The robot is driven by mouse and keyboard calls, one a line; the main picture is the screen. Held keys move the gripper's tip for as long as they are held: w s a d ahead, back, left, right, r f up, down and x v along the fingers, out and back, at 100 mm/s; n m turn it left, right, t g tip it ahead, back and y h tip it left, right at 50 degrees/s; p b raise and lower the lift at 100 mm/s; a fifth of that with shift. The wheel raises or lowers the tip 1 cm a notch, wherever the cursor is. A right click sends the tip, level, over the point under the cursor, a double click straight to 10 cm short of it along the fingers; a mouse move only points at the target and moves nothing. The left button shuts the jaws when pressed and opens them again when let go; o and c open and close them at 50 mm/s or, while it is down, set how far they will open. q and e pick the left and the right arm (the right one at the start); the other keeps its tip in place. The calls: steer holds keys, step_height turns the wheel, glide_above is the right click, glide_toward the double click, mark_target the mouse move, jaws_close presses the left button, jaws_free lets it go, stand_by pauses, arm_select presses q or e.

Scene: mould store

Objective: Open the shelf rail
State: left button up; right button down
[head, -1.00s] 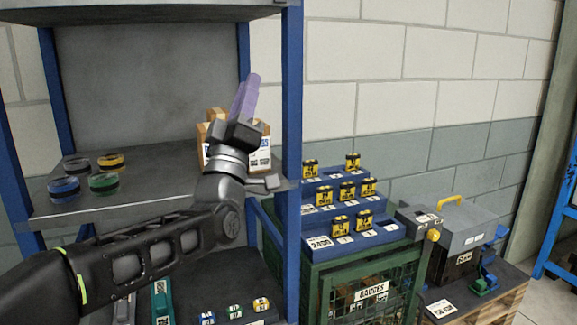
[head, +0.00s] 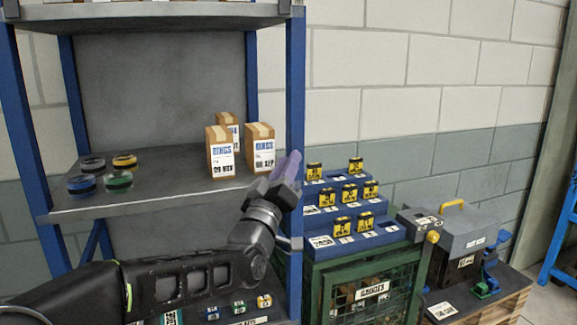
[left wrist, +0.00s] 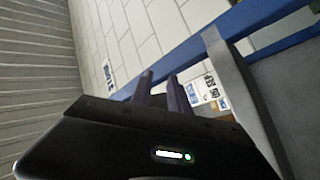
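The blue-framed shelf unit (head: 296,110) fills the left of the head view. Its upper shelf has a grey front edge (head: 150,14), with small dark end pieces at both posts (head: 286,8). I cannot tell for certain which part is the shelf rail. My left gripper (head: 292,166) points up in front of the right post, below the upper shelf, with nothing held. In the left wrist view its two fingers (left wrist: 160,88) stand apart. A grey bar (left wrist: 238,90) and a blue frame member (left wrist: 250,18) lie beyond them. My right gripper is not in view.
The lower shelf (head: 150,200) bears several coloured discs (head: 118,180) and three cartons (head: 220,160). Right of the post is a green cage (head: 330,275) with stepped blue racks (head: 350,240). A grey case (head: 460,235) with a yellow handle stands farther right.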

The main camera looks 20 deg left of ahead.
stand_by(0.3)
arm_select(q)
steer(key=d+f+m+g+h, duration=0.1)
steer(key=d+f+m+g, duration=0.15)
steer(key=f, duration=1.05)
steer(key=d+f+m+g+h, duration=0.1)
steer(key=d+f+g, duration=0.3)
steer(key=f, duration=0.8)
steer(key=s+d+f+g, duration=0.1)
steer(key=s+f+g, duration=0.25)
steer(key=f, duration=0.65)
steer(key=s+d+f+g, duration=0.2)
steer(key=s+f, duration=0.2)
steer(key=f, duration=0.5)
steer(key=s+d+f+g, duration=0.1)
steer(key=s+f+g, duration=0.2)
steer(key=s+f, duration=0.5)
steer(key=s+d+f+g, duration=0.2)
steer(key=s+f, duration=0.6)
steer(key=s, duration=0.4)
steer(key=s+d+f+m+g+h, duration=0.1)
steer(key=s+f+g, duration=0.4)
steer(key=s+f, duration=0.3)
steer(key=s, duration=0.2)
steer(key=shift+s+d, duration=0.15)
steer(key=shift+s, duration=0.25)
steer(key=shift+f, duration=0.1)
